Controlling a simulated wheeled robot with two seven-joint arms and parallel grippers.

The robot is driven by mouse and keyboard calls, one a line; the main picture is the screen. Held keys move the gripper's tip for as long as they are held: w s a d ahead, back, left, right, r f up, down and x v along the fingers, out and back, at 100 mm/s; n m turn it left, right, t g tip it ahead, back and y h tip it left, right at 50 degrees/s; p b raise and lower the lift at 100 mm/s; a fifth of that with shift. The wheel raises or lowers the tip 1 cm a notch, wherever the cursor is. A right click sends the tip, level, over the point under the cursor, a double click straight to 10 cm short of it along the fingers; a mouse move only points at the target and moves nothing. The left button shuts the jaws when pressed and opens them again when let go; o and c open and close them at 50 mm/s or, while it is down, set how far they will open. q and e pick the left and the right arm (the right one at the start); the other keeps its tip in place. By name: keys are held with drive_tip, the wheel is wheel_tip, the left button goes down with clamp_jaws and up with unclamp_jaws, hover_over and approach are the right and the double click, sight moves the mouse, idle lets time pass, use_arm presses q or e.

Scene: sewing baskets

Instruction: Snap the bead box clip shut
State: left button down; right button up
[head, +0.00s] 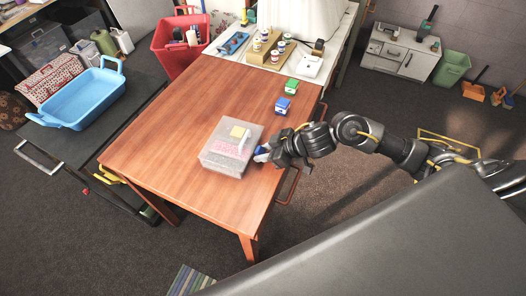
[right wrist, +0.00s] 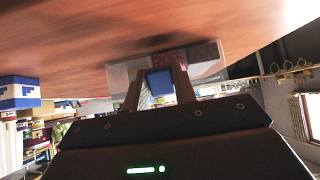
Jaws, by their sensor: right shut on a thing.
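The bead box (head: 222,160) is a clear, closed-looking box with pink contents, a yellow patch and a pale strip on its lid. It sits near the right edge of the wooden table. My right gripper (head: 264,155) is at the box's right side, shut on the blue clip (head: 261,150). In the right wrist view the blue clip (right wrist: 160,82) sits between the two fingers, in front of the clear box (right wrist: 205,54). The fingers partly hide the clip, so I cannot tell whether it is fully down. My left gripper is not in view.
A blue small box (head: 282,104) and a green one (head: 292,86) stand farther back on the wooden table (head: 170,130). A red basket (head: 178,58) is behind it and a blue basket (head: 85,97) to the left. The table's left half is clear.

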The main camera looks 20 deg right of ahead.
drive_tip(key=o, duration=0.7)
drive_tip(key=shift+f, duration=0.1)
drive_tip(key=shift+o, duration=0.4)
drive_tip(key=shift+s+d+r+p, duration=0.2)
drive_tip(key=shift+r+p, duration=0.3)
drive_tip(key=shift+p, duration=0.05)
use_arm(q)
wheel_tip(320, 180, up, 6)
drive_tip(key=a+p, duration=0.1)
drive_tip(key=p, duration=0.3)
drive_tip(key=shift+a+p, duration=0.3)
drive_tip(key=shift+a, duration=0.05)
use_arm(e)
drive_tip(key=v, duration=0.6)
